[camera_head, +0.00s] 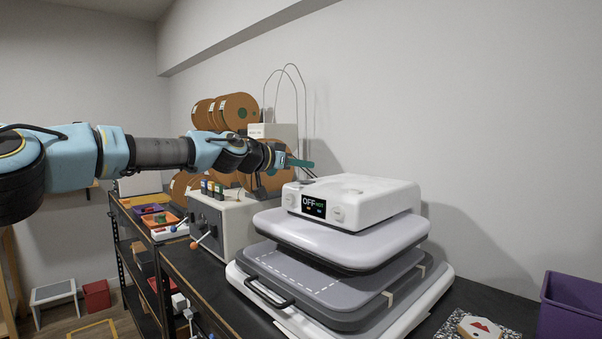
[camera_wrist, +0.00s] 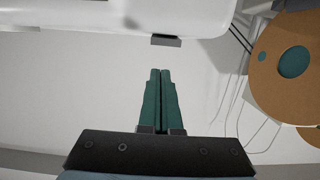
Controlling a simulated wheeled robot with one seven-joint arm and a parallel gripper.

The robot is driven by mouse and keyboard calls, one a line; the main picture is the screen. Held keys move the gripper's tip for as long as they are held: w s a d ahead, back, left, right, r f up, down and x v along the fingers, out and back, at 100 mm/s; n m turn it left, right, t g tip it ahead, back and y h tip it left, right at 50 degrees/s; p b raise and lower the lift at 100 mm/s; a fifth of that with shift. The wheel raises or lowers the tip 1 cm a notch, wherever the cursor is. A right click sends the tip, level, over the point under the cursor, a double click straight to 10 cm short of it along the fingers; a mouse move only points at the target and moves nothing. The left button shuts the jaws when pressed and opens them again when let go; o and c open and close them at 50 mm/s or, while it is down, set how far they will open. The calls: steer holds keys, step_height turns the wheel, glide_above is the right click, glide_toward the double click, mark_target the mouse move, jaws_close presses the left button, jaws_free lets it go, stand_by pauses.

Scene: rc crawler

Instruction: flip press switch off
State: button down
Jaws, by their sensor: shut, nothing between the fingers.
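In the wrist view the press's white housing (camera_wrist: 110,18) crosses the top. A small dark grey block, which looks like the press switch (camera_wrist: 166,40), sticks out from its edge. My gripper (camera_head: 309,164) is behind the left part of the press top in the head view. Its green fingers (camera_wrist: 160,71) are shut and empty, pointing toward the switch with a visible gap. The switch is hidden in the head view.
Brown spools (camera_head: 238,110) are stacked behind my wrist, and one spool (camera_wrist: 293,85) shows at the right of the wrist view. A purple bin (camera_head: 575,308) is at far right.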

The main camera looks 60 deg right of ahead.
steer(key=shift+w+a+r+b, duration=0.4)
steer(key=shift+w+a+b, duration=0.15)
steer(key=shift+b, duration=0.25)
steer(key=w+a+r+b, duration=0.1)
steer(key=a+r+b, duration=0.2)
steer(key=a, duration=0.4)
steer(key=shift+w+a+r, duration=0.35)
steer(key=shift+w+a, duration=0.05)
